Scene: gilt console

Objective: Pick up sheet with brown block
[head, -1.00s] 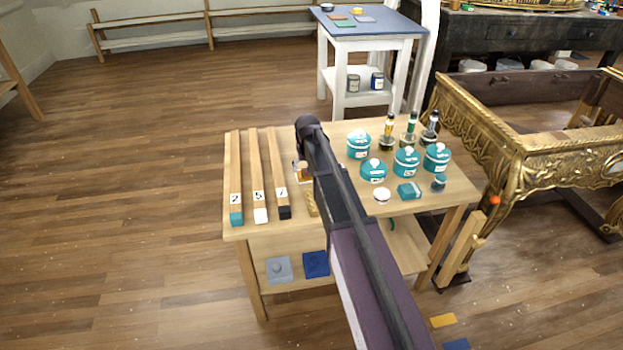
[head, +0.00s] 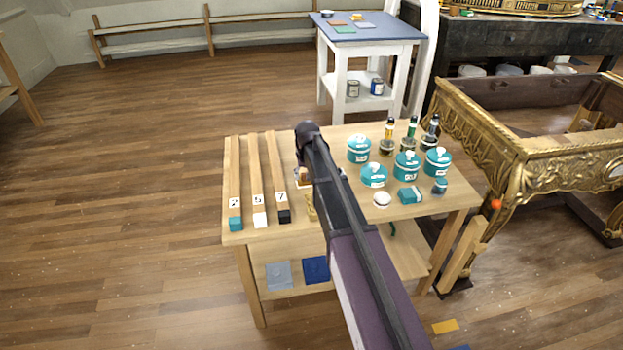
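I cannot make out a sheet with a brown block for certain. A small brown and white thing (head: 303,178) on the wooden table (head: 330,228) is mostly behind my arm; I cannot tell what it is. A yellowish piece (head: 310,208) beside it is also partly covered. A grey sheet (head: 278,275) and a blue sheet (head: 315,268) lie on the table's lower shelf. On the far blue-topped table (head: 385,33) lie small orange-brown (head: 341,19), green (head: 345,30) and grey (head: 365,25) pieces. My arm reaches over the wooden table; its gripper does not show.
Three numbered wooden bars (head: 256,185) lie at the table's left. Several teal jars (head: 407,165) and small bottles (head: 411,130) stand at its right. A gilt console frame (head: 520,150) is close on the right. Floor at left is clear; a yellow sheet (head: 445,326) lies on the floor.

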